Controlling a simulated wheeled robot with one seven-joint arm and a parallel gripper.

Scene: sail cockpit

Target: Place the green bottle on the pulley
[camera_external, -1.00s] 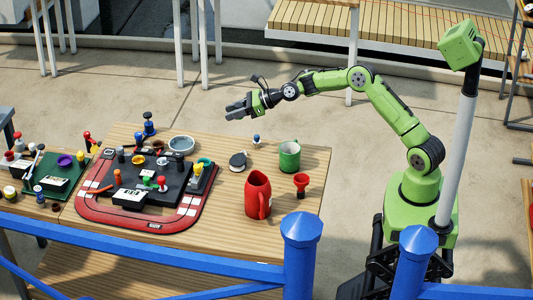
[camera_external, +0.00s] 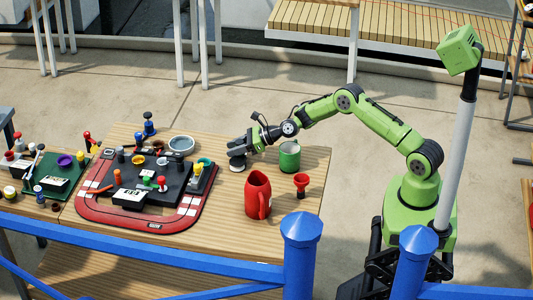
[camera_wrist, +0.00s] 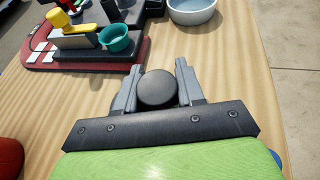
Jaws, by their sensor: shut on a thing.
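My gripper (camera_external: 238,149) is low over the wooden table, its fingers at a small dark round thing (camera_external: 237,164) with a pale lower edge. In the wrist view my gripper (camera_wrist: 155,70) is shut on this dark round thing (camera_wrist: 157,88), with a finger on each side. I cannot tell whether it is the pulley. No clear green bottle shows. A green mug-like vessel (camera_external: 289,158) stands upright just right of my gripper, apart from it.
A red jug (camera_external: 257,196) and a small red cup (camera_external: 301,184) stand toward the front right of the table (camera_external: 225,238). A red-edged board (camera_external: 190,221) with several small items lies left. A grey bowl (camera_external: 181,144) stands behind it. Blue rails (camera_external: 300,250) cross the foreground.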

